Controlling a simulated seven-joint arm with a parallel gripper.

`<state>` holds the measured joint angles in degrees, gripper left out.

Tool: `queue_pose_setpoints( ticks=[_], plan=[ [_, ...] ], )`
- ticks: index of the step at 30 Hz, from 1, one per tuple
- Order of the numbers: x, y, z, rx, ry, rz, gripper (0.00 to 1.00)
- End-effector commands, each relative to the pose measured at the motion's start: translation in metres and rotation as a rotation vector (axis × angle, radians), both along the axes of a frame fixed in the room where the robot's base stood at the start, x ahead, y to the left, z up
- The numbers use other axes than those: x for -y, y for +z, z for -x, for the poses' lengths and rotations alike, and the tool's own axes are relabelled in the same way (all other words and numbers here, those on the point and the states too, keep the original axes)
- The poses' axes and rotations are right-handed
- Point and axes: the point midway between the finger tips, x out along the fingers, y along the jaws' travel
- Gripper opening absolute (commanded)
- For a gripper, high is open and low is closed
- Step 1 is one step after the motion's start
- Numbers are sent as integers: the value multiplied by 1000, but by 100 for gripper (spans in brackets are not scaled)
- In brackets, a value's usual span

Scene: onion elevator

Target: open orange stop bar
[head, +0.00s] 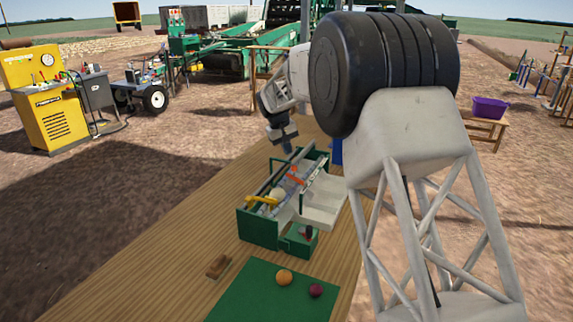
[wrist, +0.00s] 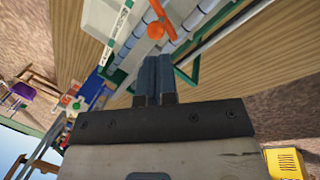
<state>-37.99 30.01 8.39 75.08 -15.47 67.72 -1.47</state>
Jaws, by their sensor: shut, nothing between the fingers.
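The orange stop bar (head: 296,176) lies across the far part of the small green elevator model (head: 258,229) on the wooden table. In the wrist view the orange bar (wrist: 160,14) shows at the top, with a round orange knob (wrist: 155,30) at its near end. My gripper (head: 287,149) is above the far end of the model, pointing down. In the wrist view its fingers (wrist: 157,60) are together and empty, a little short of the orange knob. I cannot tell the exact height gap between fingertips and bar.
A yellow bar (head: 262,200) crosses the model's near part, beside a pale onion (head: 277,194). A white tray (head: 322,202) sticks out to the right. A green mat (head: 254,297) holds an orange-brown onion (head: 284,277) and a purple one (head: 316,290). The table's left side is mostly clear.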

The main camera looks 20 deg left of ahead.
Motion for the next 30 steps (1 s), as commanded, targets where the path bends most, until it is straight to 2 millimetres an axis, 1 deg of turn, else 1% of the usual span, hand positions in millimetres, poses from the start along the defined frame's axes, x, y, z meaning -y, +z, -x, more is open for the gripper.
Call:
queue_pose_setpoints(
  ticks=[11, 21, 27, 30],
  plan=[
    [-21, 3, 36, -19, 610, 232, 0],
    [-41, 8, 69, -93, 1181, 507, 0],
    [-52, 12, 85, -150, 1446, 657, 0],
    [-55, 13, 90, -172, 1529, 706, 0]
  ],
)
